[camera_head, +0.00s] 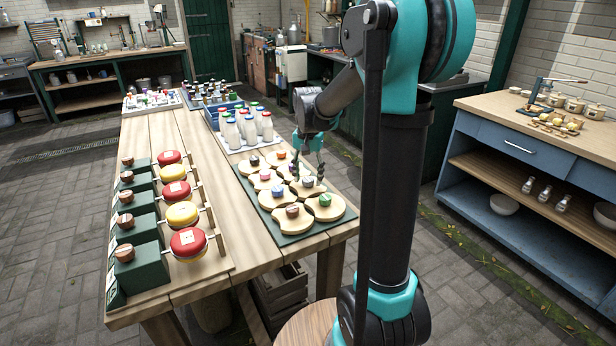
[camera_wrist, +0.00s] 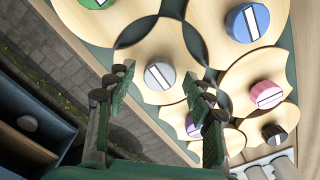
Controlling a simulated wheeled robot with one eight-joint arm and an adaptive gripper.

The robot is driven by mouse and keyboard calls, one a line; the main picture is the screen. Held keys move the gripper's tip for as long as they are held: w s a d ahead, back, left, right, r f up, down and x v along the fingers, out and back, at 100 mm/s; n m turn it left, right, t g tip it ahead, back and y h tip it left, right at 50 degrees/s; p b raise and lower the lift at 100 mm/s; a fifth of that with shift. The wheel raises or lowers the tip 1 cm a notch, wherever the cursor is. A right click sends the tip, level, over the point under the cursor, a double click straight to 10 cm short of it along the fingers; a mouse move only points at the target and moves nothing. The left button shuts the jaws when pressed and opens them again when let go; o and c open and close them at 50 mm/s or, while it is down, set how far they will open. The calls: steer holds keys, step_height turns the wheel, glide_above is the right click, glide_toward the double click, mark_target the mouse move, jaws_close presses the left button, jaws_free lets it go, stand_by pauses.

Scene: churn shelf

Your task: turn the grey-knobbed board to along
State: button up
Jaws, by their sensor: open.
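The grey-knobbed board is a pale wooden piece with curved edges (camera_wrist: 148,48). Its round grey knob (camera_wrist: 160,75) has a white bar running aslant in the wrist view. The grey knob also shows in the head view (camera_head: 308,181), among similar boards on the dark green panel. My gripper (camera_wrist: 157,76) is open and empty, pointing down, with one green-padded finger to each side of the grey knob in the wrist view. Gaps show between knob and fingers there; the finger height above the board is hard to tell. In the head view my gripper (camera_head: 308,170) hangs over this board.
Neighbouring boards carry green (camera_wrist: 95,3), blue (camera_wrist: 247,22), pink (camera_wrist: 267,93) and purple (camera_wrist: 192,127) knobs close by. White bottles (camera_head: 248,130) stand behind the panel. Red and yellow discs (camera_head: 180,215) line the table's left side.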

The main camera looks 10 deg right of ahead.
mark_target(308, 180)
step_height(308, 180, up, 12)
stand_by(0.5)
steer(key=shift+s, duration=0.1)
